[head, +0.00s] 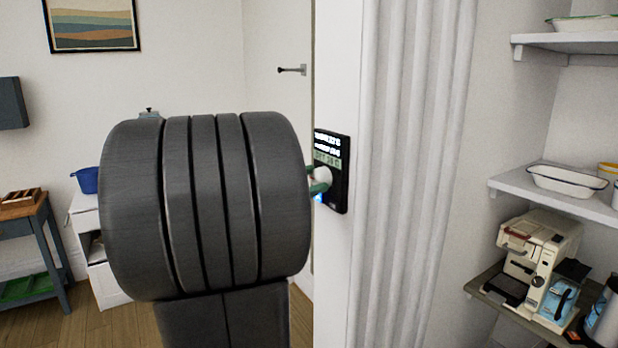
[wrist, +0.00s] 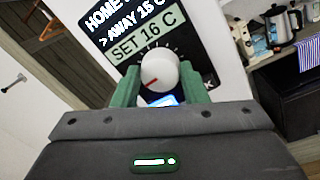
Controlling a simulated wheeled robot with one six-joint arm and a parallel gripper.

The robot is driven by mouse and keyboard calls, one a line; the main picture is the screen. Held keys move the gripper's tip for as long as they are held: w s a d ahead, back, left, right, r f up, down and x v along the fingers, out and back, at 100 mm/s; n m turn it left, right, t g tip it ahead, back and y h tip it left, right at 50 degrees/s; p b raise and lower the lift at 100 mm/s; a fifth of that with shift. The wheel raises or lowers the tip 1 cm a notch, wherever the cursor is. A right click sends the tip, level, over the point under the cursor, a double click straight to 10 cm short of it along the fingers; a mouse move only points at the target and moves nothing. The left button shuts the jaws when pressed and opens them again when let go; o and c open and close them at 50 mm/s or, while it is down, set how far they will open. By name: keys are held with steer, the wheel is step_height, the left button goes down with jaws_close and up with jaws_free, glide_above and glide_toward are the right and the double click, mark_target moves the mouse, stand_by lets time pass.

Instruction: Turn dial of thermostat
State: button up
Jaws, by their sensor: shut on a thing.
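The thermostat (head: 338,190) is a black panel on the white wall, right of centre in the head view, partly hidden by my arm. My gripper (wrist: 160,90) is shut on the dial, with one green finger on each side. In the head view the dial (head: 323,178) and a green fingertip show just past my arm.
A fluted white column (head: 410,150) stands beside the thermostat. A dark side table (head: 35,240) and a white cabinet are at the left.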

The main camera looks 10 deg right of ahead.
steer(key=shift+f, duration=0.1)
steer(key=o, duration=1)
steer(key=shift+c, duration=0.2)
steer(key=shift+a, duration=0.1)
steer(key=b+v, duration=0.2)
steer(key=v, duration=1.1)
steer(key=shift+a+b, duration=0.3)
steer(key=shift+d, duration=0.15)
steer(key=p+x, duration=0.2)
steer(key=x, duration=1.1)
steer(key=shift+d+p, duration=0.25)
steer(key=shift+p, duration=0.05)
